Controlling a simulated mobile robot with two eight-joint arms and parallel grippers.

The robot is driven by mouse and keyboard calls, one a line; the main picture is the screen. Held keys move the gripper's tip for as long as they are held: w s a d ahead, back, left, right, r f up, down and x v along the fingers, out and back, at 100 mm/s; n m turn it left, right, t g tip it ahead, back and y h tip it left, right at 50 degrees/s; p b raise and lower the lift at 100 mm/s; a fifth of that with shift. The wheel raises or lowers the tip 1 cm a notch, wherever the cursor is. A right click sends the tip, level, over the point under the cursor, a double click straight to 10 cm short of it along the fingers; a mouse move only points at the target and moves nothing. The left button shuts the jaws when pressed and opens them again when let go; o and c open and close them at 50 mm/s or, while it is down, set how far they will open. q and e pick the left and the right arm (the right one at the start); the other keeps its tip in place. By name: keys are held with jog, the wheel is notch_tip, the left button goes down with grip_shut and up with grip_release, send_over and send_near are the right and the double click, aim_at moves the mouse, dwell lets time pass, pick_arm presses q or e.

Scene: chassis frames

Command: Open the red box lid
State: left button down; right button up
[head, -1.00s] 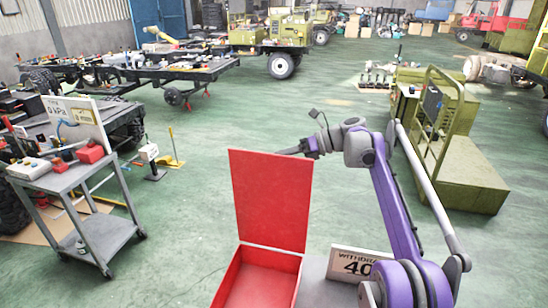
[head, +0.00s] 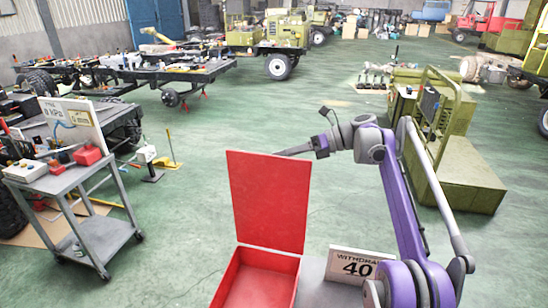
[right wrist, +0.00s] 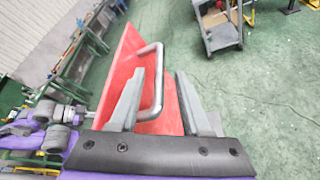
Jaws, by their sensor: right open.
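The red box (head: 255,283) is at the bottom centre of the head view, and its inside shows empty. Its red lid (head: 268,200) stands up nearly vertical at the far side. My right gripper (head: 297,151) is behind the top right corner of the lid, one grey finger showing just above the edge. In the right wrist view the gripper (right wrist: 160,75) is open, with its two fingers apart. The lid's metal handle (right wrist: 158,85) shows between the fingers, close to the left one; I cannot tell whether they touch. My left gripper is not in view.
A sign reading "WITHDRAW 40" (head: 354,265) stands right of the box on a grey surface (head: 318,285). A grey trolley (head: 95,235) with a gauge board is at the left. A green machine (head: 465,170) stands at the right. Clear green floor lies behind the box.

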jog(key=v, duration=0.7)
jog(key=shift+d, duration=0.2)
